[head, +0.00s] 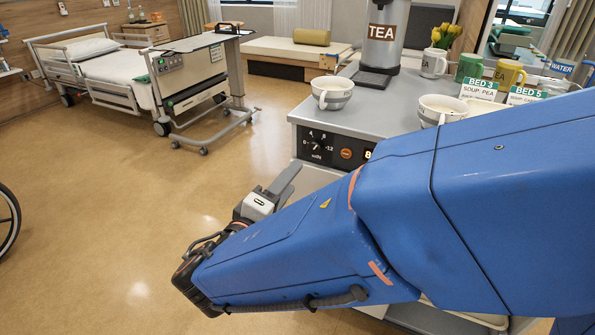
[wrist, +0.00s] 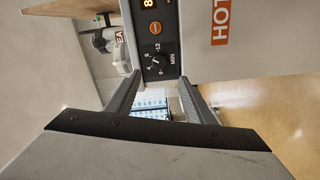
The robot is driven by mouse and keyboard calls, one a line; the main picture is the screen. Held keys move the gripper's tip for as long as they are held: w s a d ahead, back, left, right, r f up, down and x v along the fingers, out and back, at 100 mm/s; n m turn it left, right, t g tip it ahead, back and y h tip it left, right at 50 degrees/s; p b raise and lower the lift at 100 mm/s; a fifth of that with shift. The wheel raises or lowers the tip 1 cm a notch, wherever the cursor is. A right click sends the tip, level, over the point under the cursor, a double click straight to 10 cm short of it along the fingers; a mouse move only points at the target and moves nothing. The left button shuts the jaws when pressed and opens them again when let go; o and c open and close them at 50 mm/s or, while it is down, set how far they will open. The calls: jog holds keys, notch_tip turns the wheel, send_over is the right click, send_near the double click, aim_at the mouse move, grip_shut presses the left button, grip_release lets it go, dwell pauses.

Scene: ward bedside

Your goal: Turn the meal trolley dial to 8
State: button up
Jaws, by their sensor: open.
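The meal trolley (head: 380,112) has a black control panel on its front face. The dial (head: 317,146) sits on that panel, with marks up to 12 and "min" around it. The dial also shows in the wrist view (wrist: 160,62); its pointer is too small to read surely. A lit display beside it (head: 368,154) shows an 8, partly cut off by my arm. My gripper (head: 290,178) is in front of the panel. In the wrist view my open, empty fingers (wrist: 160,88) lie either side of the dial's line, apart from it.
An orange button (wrist: 155,28) sits between dial and display. Bowls (head: 332,93), mugs (head: 434,62) and a tea urn (head: 381,40) stand on the trolley top. A bed (head: 120,66) with an overbed table (head: 196,42) is at the back left.

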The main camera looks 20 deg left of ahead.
jog(key=shift+s+a, duration=0.15)
jog(key=shift+s, duration=2.25)
jog(key=w+d+f+m+g+h, duration=0.1)
jog(key=w+d+m+g+h, duration=0.4)
jog(key=d, duration=0.9)
jog(key=w+d+f+g+h, duration=0.1)
jog(key=w+d+g, duration=0.4)
jog(key=d, duration=1)
jog(key=s+d+f+m+g, duration=0.1)
jog(key=d+m+g, duration=0.1)
jog(key=d, duration=0.5)
jog(key=s+d+f+m+g, duration=0.1)
jog(key=s+d+f+g, duration=0.1)
jog(key=d, duration=0.5)
jog(key=s+d+f+m+y, duration=0.1)
jog(key=s+d+m+y, duration=0.5)
jog(key=s, duration=0.4)
jog(key=shift+s+d+f+t+y, duration=0.15)
jog(key=shift+d+t+y, duration=0.35)
jog(key=shift+d, duration=0.55)
